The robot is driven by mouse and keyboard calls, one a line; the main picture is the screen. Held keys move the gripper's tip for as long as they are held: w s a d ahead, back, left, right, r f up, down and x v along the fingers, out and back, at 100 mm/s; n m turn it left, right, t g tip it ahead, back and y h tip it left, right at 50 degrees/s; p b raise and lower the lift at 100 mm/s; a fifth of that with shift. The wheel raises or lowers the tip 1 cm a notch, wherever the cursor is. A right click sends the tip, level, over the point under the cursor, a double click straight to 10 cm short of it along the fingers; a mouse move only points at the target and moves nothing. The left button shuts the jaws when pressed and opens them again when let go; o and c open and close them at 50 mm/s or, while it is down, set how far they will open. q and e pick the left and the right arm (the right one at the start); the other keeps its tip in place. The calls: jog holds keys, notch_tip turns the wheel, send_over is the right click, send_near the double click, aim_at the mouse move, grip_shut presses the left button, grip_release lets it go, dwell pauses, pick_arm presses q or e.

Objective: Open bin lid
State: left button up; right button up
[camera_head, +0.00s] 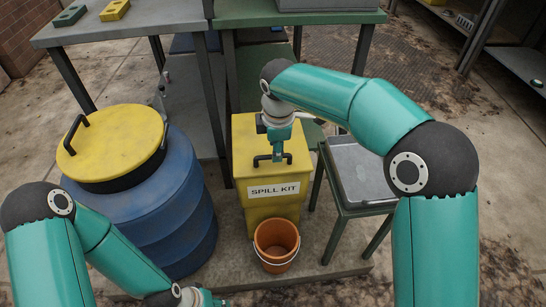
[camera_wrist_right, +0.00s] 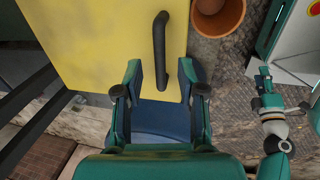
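The yellow spill kit bin (camera_head: 270,195) stands in the middle of the head view, with its lid (camera_head: 243,135) closed. A black handle (camera_head: 268,158) lies across the lid near its front edge; in the right wrist view the handle (camera_wrist_right: 160,40) is fully visible. My right gripper (camera_head: 278,155) hangs pointing down over the lid. In the right wrist view its fingers (camera_wrist_right: 162,80) are open and empty, with the handle's end between or just beyond the tips; contact cannot be told. My left gripper (camera_head: 205,299) is low at the bottom edge, partly cut off, apart from the bin.
A blue barrel (camera_head: 185,190) with a yellow lid (camera_head: 110,145) stands left of the bin. An orange bucket (camera_head: 276,243) stands in front. A small grey-topped table (camera_head: 360,172) is at the right. Two larger tables (camera_head: 150,18) (camera_head: 240,12) stand behind.

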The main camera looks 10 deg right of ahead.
jog(key=shift+w+f+b, duration=0.2)
jog(key=shift+f+b, duration=0.1)
jog(key=shift+f, duration=0.9)
grip_shut()
